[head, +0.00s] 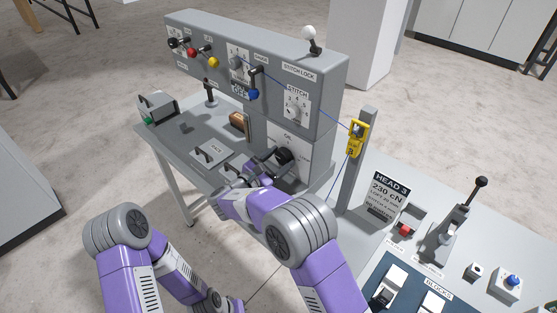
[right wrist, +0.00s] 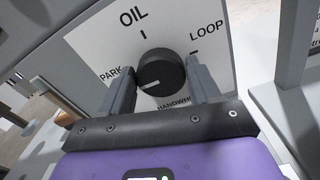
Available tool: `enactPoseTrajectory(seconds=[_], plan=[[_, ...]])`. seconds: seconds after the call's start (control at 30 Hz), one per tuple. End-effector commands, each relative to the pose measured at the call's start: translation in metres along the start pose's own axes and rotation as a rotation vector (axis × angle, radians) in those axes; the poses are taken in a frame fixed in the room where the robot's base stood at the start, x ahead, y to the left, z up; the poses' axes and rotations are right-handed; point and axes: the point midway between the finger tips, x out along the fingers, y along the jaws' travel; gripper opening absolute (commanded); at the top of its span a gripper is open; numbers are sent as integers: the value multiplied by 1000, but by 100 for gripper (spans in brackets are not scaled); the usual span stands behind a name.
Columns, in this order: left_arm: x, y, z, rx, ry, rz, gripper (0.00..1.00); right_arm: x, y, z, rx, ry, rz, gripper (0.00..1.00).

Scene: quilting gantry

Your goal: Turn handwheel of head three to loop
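The handwheel (right wrist: 160,69) is a round black knob on a white dial plate (right wrist: 90,48) marked PARK, OIL and LOOP. Its white pointer line faces lower left, on the PARK side. In the head view the handwheel (head: 285,156) sits low on the front of the grey machine. My right gripper (right wrist: 160,82) has one finger on each side of the knob, open with little room; whether the fingers touch it is hard to tell. It also shows in the head view (head: 269,165). My left arm is at the lower left of the head view, with its gripper not clearly visible.
The machine's upper panel (head: 322,78) carries several levers and knobs. A grey post (head: 352,180) with a yellow tag (head: 356,139) and blue thread stands to the right. The HEAD 3 sign (head: 389,196) and a lever (head: 458,222) stand further right.

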Motion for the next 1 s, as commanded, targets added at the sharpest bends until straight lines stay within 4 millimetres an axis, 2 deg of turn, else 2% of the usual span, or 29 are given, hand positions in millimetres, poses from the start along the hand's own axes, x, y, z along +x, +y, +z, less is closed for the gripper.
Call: enactPoseTrajectory(seconds=[0.03, 0.2, 0.57, 1.0], plan=[[0, 0, 0, 0, 0, 0, 0, 0, 0, 0, 0, 0, 0, 54], [0, 0, 0, 0, 0, 0, 0, 0, 0, 0, 0, 0, 0, 28], [10, -4, 0, 0, 0, 0, 0, -1, -1, -2, 69, 0, -1, 27], [47, -18, -2, 0, 0, 0, 0, -1, -3, -5, 382, 2, 0, 27]])
